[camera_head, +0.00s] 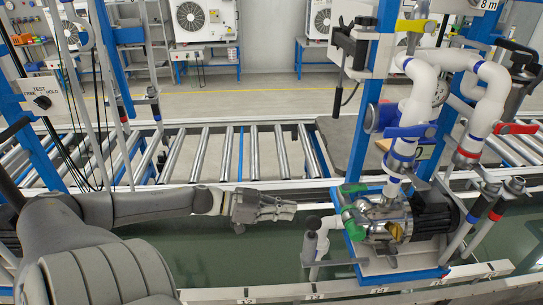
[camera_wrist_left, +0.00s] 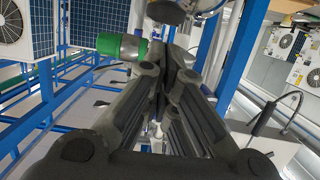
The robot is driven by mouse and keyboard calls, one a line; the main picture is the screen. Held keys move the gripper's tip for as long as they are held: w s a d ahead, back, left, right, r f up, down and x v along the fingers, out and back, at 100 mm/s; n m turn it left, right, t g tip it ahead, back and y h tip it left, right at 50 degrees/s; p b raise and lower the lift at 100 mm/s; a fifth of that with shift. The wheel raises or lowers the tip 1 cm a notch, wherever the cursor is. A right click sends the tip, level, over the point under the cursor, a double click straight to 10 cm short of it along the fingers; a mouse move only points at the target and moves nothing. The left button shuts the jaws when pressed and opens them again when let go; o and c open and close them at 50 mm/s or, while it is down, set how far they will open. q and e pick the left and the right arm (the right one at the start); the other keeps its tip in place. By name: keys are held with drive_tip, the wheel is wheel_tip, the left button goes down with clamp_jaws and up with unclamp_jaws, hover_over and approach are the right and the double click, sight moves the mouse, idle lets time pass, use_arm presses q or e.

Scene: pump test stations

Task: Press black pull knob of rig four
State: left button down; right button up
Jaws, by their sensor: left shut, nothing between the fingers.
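My left gripper (camera_head: 285,210) reaches in from the left, shut and empty, over the green water trough. It is a short way left of the pump rig, apart from it. In the left wrist view the closed fingers (camera_wrist_left: 168,62) point at the rig, with a green fitting (camera_wrist_left: 122,45) just left of their tips. The rig carries a steel pump (camera_head: 385,220) with a black motor. I cannot tell which part is the black pull knob, and no rig number is readable. A round black knob (camera_head: 42,101) sits on a labelled panel at far left. My right gripper is not seen.
White pipes (camera_head: 420,100) with blue and red valve levers rise above the pump. A dark-topped grey pipe (camera_head: 312,235) stands between gripper and pump. A roller conveyor (camera_head: 230,150) runs behind. Blue uprights (camera_head: 365,110) flank the rig. The trough (camera_head: 240,260) has open room left of the pump.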

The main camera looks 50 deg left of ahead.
use_arm(q)
drive_tip(key=shift+p+v, duration=0.35)
drive_tip(key=shift+v, duration=1.6)
wheel_tip(320, 180, up, 4)
drive_tip(key=b, duration=0.6)
drive_tip(key=shift+r, duration=0.1)
drive_tip(key=shift+w, duration=0.15)
